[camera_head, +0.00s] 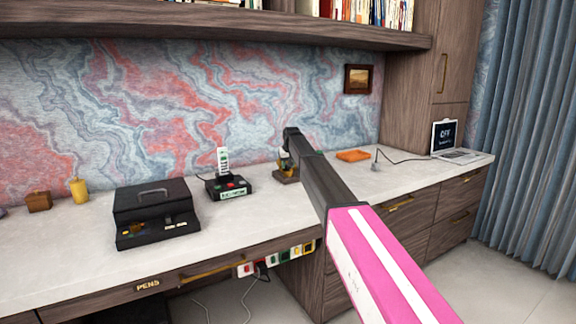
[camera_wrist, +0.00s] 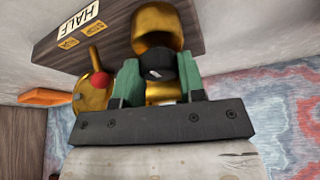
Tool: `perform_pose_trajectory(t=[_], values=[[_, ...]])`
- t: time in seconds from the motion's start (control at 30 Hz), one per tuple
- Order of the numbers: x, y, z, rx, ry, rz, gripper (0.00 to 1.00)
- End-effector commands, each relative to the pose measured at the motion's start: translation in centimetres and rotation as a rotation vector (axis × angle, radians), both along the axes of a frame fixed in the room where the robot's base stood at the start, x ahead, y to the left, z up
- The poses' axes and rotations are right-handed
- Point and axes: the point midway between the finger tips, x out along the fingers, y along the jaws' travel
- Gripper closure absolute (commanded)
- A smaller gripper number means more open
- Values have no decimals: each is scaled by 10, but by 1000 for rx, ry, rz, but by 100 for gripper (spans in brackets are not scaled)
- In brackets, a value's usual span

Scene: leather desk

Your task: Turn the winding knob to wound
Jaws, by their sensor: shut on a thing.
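The winding knob (camera_wrist: 158,63) is a small dark round piece with a pale mark, in the middle of the wrist view. It sits in front of a brass, dome-shaped body (camera_wrist: 160,25) on a dark wooden base (camera_wrist: 205,30) with a HALF label (camera_wrist: 77,17). My gripper (camera_wrist: 160,75) has its green fingers on either side of the knob and is shut on it. Which label the knob points to cannot be told. In the head view the wooden base (camera_head: 286,178) stands on the desk, and my arm hides much of the device.
A brass piece with a red ball (camera_wrist: 100,80) is close beside my left finger. On the desk (camera_head: 60,245) stand a black box (camera_head: 155,212) and a black device with a green label (camera_head: 230,187). An orange tray (camera_head: 353,155) and a small screen (camera_head: 445,135) are to the right.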

Motion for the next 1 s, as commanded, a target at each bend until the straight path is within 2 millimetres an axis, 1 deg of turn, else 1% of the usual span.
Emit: perform_pose_trajectory(t=[0.17,0.37,1.0], values=[[0,1,0,0,0,-62,87],[0,1,0,0,1,-201,87],[1,3,1,-1,-1,-806,87]])
